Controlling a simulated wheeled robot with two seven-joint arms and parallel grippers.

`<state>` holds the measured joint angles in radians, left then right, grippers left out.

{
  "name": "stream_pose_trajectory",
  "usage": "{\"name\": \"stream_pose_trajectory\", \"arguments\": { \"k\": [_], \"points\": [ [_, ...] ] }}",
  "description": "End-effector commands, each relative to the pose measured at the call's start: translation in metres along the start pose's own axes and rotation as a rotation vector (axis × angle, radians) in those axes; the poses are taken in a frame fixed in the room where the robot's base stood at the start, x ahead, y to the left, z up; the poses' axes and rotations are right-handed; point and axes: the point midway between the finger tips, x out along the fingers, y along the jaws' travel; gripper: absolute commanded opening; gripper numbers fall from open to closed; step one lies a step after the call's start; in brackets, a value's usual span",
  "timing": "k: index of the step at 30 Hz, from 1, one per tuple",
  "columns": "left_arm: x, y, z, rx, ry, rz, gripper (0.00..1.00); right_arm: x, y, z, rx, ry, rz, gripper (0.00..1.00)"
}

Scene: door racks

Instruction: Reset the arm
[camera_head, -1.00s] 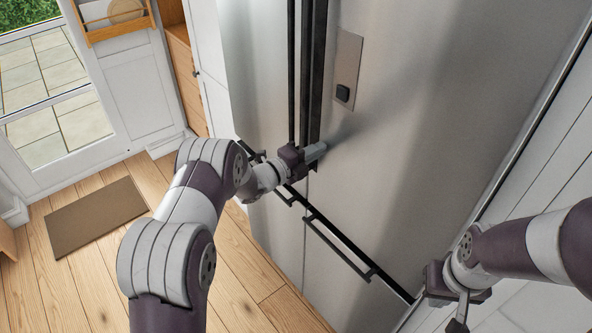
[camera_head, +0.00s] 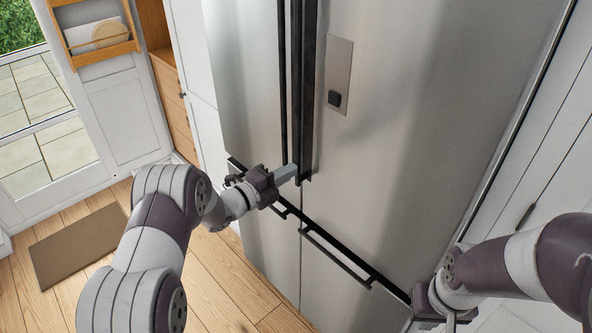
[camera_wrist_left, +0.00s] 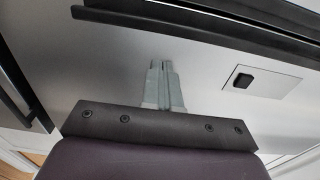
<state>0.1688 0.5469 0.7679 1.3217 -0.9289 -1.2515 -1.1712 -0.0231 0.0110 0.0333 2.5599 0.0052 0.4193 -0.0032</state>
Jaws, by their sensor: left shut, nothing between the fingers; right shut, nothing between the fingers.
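My left gripper (camera_head: 287,172) is shut and empty. It is in front of the steel fridge (camera_head: 400,110), close to the lower end of the long black vertical door handles (camera_head: 303,90). I cannot tell whether it touches them. In the left wrist view its closed fingers (camera_wrist_left: 163,82) point at the steel door, with a black handle (camera_wrist_left: 200,20) beyond them. My right gripper (camera_head: 447,318) is at the lower right, in front of white cabinet fronts. Its fingers are mostly hidden or small in the picture.
Black drawer handles (camera_head: 338,258) stick out from the fridge's lower part. A small panel with a black button (camera_head: 334,98) is on the door. White cabinets (camera_head: 545,165) stand at the right. The wooden floor (camera_head: 215,285) with a brown mat (camera_head: 78,245) is open at the left.

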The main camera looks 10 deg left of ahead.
Motion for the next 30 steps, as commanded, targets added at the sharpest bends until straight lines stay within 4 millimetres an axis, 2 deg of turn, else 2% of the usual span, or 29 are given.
{"name": "stream_pose_trajectory", "arguments": {
  "k": [7,11,16,17,19,20,21,22,23,24,26,27,30],
  "points": [
    [-0.046,0.002,-0.001,0.0,-0.002,0.0,0.0,0.015,0.0,0.002,0.0,0.0,0.0,0.0],
    [-0.057,0.001,-0.002,0.0,0.0,0.0,0.0,0.017,0.0,0.002,0.0,0.0,0.0,0.0],
    [-0.059,0.005,0.0,-0.057,-0.01,0.024,0.0,0.017,0.0,0.002,0.0,0.0,0.0,0.0],
    [-0.059,0.014,0.006,-0.108,-0.041,0.063,0.0,0.017,0.0,0.002,0.0,0.0,0.0,0.0],
    [-0.071,0.05,0.022,-0.303,-0.187,0.201,0.0,0.017,0.0,0.002,0.0,0.0,0.0,0.0],
    [-0.083,0.069,0.031,-0.424,-0.294,0.276,0.0,0.016,0.0,0.002,0.0,0.0,0.0,0.0],
    [-0.105,0.089,0.041,-0.605,-0.47,0.375,0.0,0.016,0.0,0.002,0.0,0.0,0.0,0.0],
    [-0.125,0.1,0.042,-0.748,-0.616,0.441,0.0,0.016,0.0,0.002,0.0,0.0,0.0,0.0],
    [-0.147,0.108,0.037,-0.892,-0.767,0.5,0.0,0.016,0.0,0.002,0.0,0.0,0.0,0.0],
    [-0.178,0.112,0.022,-1.076,-0.972,0.561,0.0,0.016,0.0,0.002,0.0,0.0,0.0,0.0],
    [-0.223,0.109,-0.018,-1.319,-1.253,0.626,0.0,0.016,0.0,0.002,0.0,0.0,0.0,0.0],
    [-0.246,0.103,-0.046,-1.439,-1.4,0.655,0.0,0.016,0.0,0.002,0.0,0.0,0.0,0.0],
    [-0.284,0.083,-0.11,-1.64,-1.64,0.702,0.0,0.017,0.0,0.002,0.0,0.0,0.0,0.0]
  ]
}}
